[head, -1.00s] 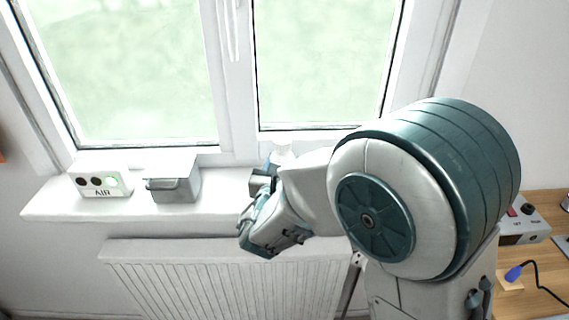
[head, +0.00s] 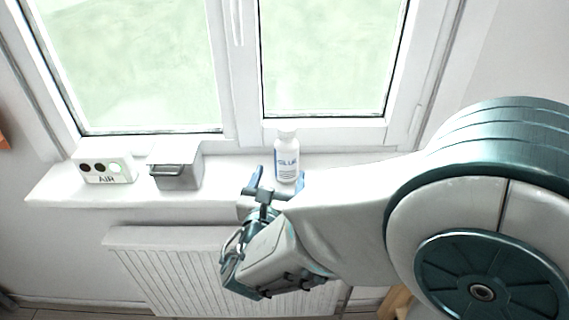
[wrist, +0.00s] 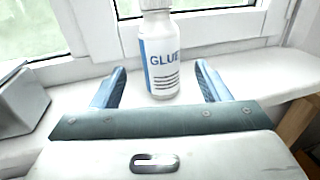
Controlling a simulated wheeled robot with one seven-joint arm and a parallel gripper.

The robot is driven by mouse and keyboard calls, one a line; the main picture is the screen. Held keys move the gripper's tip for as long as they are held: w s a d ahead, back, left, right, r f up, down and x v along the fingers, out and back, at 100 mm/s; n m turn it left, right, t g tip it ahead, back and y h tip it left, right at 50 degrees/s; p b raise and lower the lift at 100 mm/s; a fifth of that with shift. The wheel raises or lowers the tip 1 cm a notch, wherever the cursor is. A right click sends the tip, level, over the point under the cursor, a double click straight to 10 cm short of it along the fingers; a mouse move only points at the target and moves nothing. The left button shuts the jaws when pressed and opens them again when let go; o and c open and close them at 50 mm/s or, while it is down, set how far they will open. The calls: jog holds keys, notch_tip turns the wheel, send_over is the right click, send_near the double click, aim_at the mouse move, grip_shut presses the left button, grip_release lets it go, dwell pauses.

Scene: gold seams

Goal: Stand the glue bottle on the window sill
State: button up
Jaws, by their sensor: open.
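The glue bottle (head: 286,158), white with a blue label and white cap, stands upright on the white window sill (head: 228,178). In the wrist view the bottle (wrist: 160,55) stands just beyond and between my fingertips, with GLUE on its label. My gripper (head: 274,184) is open at the front of the sill, and its two blue fingers (wrist: 161,82) are apart on either side of the bottle, with gaps to both sides. The bottle's top is cut off in the wrist view.
A grey metal box (head: 175,165) with a handle and a white AIR box (head: 104,167) with round lights stand on the sill to the left. The window frame (head: 330,132) is close behind the bottle. A radiator (head: 180,265) hangs below the sill.

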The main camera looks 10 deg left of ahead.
jog(key=s+d+f+m+g+h, duration=0.2)
jog(key=d+m+g+h, duration=0.9)
jog(key=d, duration=0.9)
jog(key=s+d+f+m+g+y, duration=0.1)
jog(key=s+d+m+g+y, duration=0.1)
jog(key=m, duration=1)
jog(key=s+d+f+m+g+y, duration=0.2)
jog(key=s+d+m+y, duration=0.2)
jog(key=m, duration=0.9)
jog(key=s+y, duration=0.3)
jog(key=y, duration=0.1)
jog(key=shift+s+g+y, duration=0.2)
jog(key=shift+g+y, duration=0.1)
jog(key=shift+d, duration=0.1)
jog(key=shift+c, duration=0.3)
